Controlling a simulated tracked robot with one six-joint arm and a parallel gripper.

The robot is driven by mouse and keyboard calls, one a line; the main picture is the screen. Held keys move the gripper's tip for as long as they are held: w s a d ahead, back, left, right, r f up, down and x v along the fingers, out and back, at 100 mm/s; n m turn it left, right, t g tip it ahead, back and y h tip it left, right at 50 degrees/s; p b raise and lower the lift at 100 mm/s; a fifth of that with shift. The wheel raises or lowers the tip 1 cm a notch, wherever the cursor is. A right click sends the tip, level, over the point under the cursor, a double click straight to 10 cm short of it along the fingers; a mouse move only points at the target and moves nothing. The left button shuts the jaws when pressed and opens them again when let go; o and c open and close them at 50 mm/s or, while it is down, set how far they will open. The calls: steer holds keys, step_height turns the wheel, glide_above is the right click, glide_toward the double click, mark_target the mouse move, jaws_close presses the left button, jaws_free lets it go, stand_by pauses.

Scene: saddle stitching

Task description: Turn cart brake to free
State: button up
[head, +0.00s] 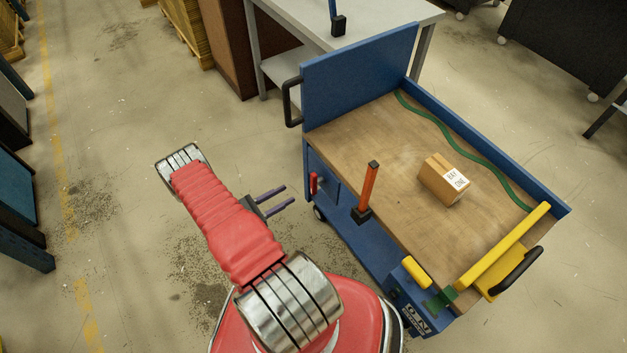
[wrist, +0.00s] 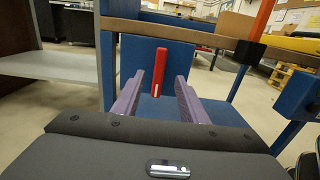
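The cart (head: 345,150) is blue with a wooden deck. A small upright red lever (head: 314,183) is on its side, below the deck; it looks like the brake, but I cannot read a label on it. In the wrist view the red lever (wrist: 160,70) stands against a blue panel, slightly tilted, its top right of its foot. My gripper (head: 287,195) is just left of the lever in the head view. Its two purple fingers are open and empty, pointing at the lever, which appears between them beyond the tips.
An orange upright post (head: 368,187) stands at the deck's near edge. A carton (head: 444,179) and a green strap (head: 455,143) lie on the deck. A yellow bar (head: 505,246) crosses its right end. A grey table (head: 365,18) stands behind.

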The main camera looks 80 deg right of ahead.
mark_target(312, 181)
steer(key=x, duration=1.3)
steer(key=shift+s+d, duration=0.3)
steer(key=shift+c, duration=0.4)
steer(key=c, duration=0.9)
steer(key=shift+a, duration=0.2)
jaws_close()
steer(key=shift+d, duration=0.15)
